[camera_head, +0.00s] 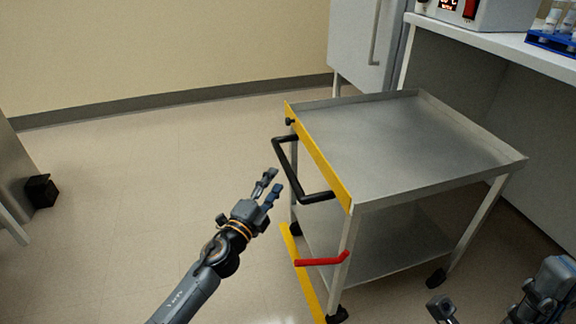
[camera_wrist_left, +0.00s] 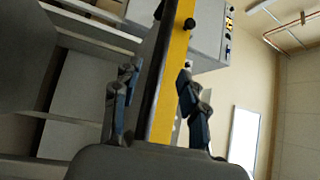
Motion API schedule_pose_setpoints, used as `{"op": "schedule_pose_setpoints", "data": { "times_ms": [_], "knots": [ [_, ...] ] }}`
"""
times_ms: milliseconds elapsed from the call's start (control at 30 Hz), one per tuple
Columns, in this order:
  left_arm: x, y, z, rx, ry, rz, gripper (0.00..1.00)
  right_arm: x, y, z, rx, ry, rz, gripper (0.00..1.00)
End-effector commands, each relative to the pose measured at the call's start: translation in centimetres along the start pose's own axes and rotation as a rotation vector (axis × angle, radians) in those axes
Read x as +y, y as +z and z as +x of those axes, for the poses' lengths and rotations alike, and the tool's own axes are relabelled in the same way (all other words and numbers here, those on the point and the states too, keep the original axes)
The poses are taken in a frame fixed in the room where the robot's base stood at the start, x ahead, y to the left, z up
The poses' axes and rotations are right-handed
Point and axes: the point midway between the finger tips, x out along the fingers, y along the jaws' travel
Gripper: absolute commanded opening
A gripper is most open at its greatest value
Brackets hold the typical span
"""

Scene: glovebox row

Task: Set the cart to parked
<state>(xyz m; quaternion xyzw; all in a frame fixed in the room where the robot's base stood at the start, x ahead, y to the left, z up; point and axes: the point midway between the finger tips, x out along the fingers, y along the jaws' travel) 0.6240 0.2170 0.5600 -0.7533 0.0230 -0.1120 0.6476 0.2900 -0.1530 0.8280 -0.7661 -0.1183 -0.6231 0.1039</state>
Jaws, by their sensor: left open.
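The cart (camera_head: 400,140) is a grey metal trolley with two shelves, yellow edge strips and dark wheels. A black handle bar (camera_head: 317,198) sticks out from its near left end. A red lever (camera_head: 322,261) sits low on the same end, by the front leg. My left gripper (camera_head: 271,186) is open and empty, just left of the handle and apart from it in the head view. In the left wrist view the yellow strip (camera_wrist_left: 172,85) shows between its open fingers. My right gripper (camera_head: 440,306) shows only partly at the bottom right; its fingers cannot be made out clearly.
A white bench (camera_head: 500,40) with a device (camera_head: 480,12) and a blue tube rack (camera_head: 550,40) stands behind the cart at the right. A pale cabinet (camera_head: 365,45) is at the back.

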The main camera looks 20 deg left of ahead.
Motion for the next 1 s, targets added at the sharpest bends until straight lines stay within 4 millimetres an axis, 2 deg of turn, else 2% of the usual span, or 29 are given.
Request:
{"op": "schedule_pose_setpoints", "data": {
  "times_ms": [100, 333, 500, 800, 833, 1000],
  "knots": [
    [0.0, 0.1, 2.8, -0.001, -0.002, 0.002, 0.43, 0.0, 0.1, -0.4, -0.001, 0.000, 0.000, 0.00],
    [0.1, 0.1, 6.5, -0.001, -0.001, -0.001, 0.43, 0.0, 0.3, -0.9, -0.001, -0.001, 0.000, 0.00],
    [0.1, 0.1, 7.8, -0.002, 0.001, -0.002, 0.43, 0.0, 0.3, -0.9, 0.003, -0.003, 0.000, 0.00],
    [0.1, 0.1, 8.1, -0.001, 0.001, -0.003, 0.43, 0.0, 0.3, -0.8, 0.006, -0.004, -0.001, 0.00],
    [0.1, 0.1, 8.1, -0.001, 0.001, -0.002, 0.41, 0.0, 0.3, -0.8, 0.006, -0.004, -0.001, 0.00],
    [0.1, 0.1, 8.0, -0.001, 0.001, -0.002, 0.06, 0.0, 0.3, -0.8, 0.006, -0.004, -0.001, 0.00]
  ]
}}
